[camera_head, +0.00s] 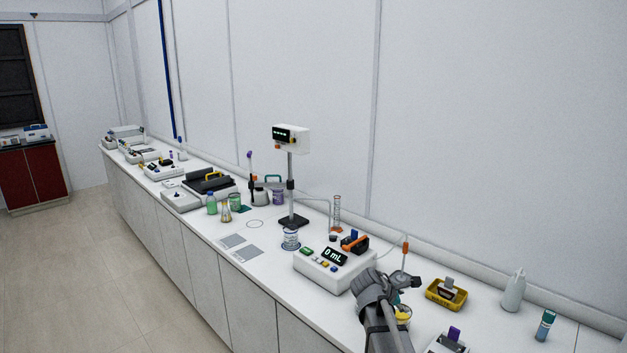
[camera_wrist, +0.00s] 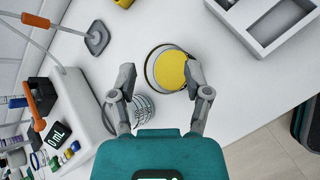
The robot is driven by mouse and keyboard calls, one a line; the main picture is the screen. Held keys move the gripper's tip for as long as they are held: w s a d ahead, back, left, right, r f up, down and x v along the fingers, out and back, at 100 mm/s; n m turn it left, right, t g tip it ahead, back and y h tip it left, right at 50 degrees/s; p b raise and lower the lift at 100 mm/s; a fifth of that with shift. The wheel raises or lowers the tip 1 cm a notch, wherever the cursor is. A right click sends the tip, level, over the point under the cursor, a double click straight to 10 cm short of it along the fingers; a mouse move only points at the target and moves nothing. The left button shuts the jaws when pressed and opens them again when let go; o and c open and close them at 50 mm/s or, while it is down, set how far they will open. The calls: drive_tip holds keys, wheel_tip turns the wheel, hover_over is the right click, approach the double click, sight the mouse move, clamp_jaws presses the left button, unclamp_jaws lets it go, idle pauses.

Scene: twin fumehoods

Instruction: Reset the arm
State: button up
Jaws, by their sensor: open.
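My gripper (camera_head: 404,282) is at the lower right of the head view, over the white bench beyond the box with the "0 mL" display. In the wrist view my gripper (camera_wrist: 160,77) has its two grey fingers spread apart, with nothing held between them. A round container with yellow contents (camera_wrist: 170,70) lies below the fingertips, nearest the right one. It shows partly behind my arm in the head view (camera_head: 403,312). A clear graduated beaker (camera_wrist: 142,110) stands beside it, partly hidden by my gripper's body.
The "0 mL" dispenser box (camera_head: 335,268) is left of my arm. A yellow tray (camera_head: 446,294), a white bottle (camera_head: 513,290) and a teal-capped tube (camera_head: 545,325) stand to the right. A tall stand with a display box (camera_head: 291,138) rises behind. A grey tray (camera_wrist: 270,22) is close by.

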drive_tip(key=s+a+f+m+g+y, duration=0.1)
drive_tip(key=s+a+f+m+y, duration=0.1)
drive_tip(key=s+m, duration=0.3)
drive_tip(key=s+a+f+m+g+y, duration=0.2)
drive_tip(key=s+m, duration=0.4)
drive_tip(key=s, duration=0.3)
drive_tip(key=s+a+f+m+g+y, duration=0.2)
drive_tip(key=s+a+m+y, duration=0.2)
drive_tip(key=s+a+m, duration=0.1)
drive_tip(key=shift+s+f+m+y, duration=0.35)
drive_tip(key=shift+s+m, duration=0.35)
drive_tip(key=shift+s, duration=0.35)
